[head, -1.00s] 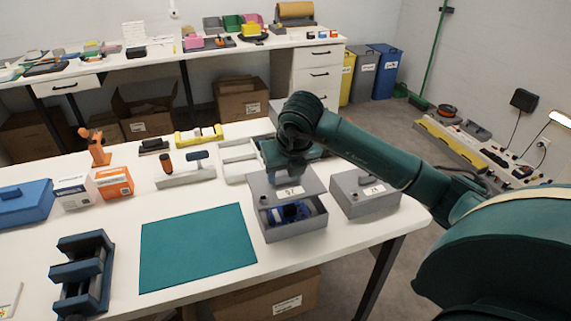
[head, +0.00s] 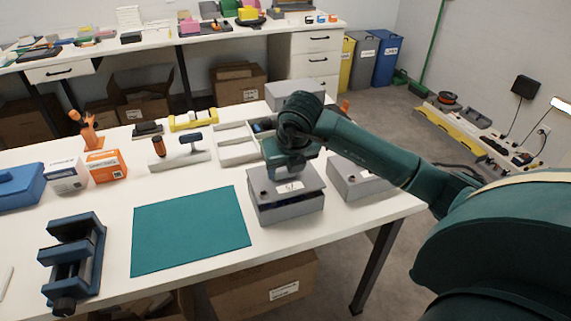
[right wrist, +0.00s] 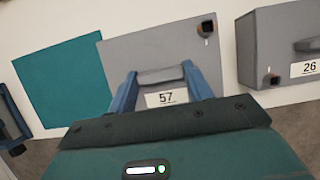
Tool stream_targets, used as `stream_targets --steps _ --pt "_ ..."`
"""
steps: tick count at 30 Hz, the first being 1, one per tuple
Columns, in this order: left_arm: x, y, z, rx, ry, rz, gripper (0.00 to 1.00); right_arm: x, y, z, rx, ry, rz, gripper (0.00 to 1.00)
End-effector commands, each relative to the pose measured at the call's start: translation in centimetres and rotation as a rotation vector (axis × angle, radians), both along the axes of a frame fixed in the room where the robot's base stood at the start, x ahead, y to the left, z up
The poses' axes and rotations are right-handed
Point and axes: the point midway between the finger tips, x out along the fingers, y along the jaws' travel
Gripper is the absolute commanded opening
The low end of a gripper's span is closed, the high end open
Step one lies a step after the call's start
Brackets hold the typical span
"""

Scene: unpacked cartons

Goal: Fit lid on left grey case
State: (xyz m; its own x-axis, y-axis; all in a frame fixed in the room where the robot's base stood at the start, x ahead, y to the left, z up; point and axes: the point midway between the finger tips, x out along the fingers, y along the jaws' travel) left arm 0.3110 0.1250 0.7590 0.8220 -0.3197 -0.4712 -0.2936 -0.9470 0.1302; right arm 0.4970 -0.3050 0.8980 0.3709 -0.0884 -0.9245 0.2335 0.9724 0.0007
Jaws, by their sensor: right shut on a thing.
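The left grey case (head: 288,213) stands on the white table, right of the green mat. Its grey lid (head: 312,182), with a label reading 57, lies level over the case's opening and covers the inside. Whether the lid touches the rim all round is too small to tell. My right gripper (head: 288,175) is over the lid, its fingertips mostly hidden by the wrist. In the right wrist view, its blue fingers (right wrist: 162,78) are shut on the lid's handle (right wrist: 160,74); the lid (right wrist: 135,52) fills the middle. My left gripper is not in view.
A second grey case (head: 358,182), labelled 26, stands close on the right. The green mat (head: 190,230) is bare. A divided white tray (head: 236,143) and another grey box (head: 293,92) stand behind. A blue vise (head: 75,262) is at the front left.

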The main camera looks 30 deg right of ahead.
Motion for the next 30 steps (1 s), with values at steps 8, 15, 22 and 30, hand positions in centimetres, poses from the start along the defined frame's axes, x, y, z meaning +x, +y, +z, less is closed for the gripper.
stream_targets --steps 8,15,22,30 --pt "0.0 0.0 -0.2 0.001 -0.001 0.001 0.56 0.0 0.0 -0.2 0.0 -0.002 0.0 0.25" --pt "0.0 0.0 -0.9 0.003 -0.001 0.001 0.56 0.0 0.0 -0.9 0.0 -0.002 0.0 0.25" --pt "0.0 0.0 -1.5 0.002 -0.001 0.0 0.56 0.0 0.0 -1.6 0.0 -0.002 0.0 0.25" --pt "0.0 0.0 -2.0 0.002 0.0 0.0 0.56 0.0 0.0 -2.2 0.0 -0.002 0.0 0.52"
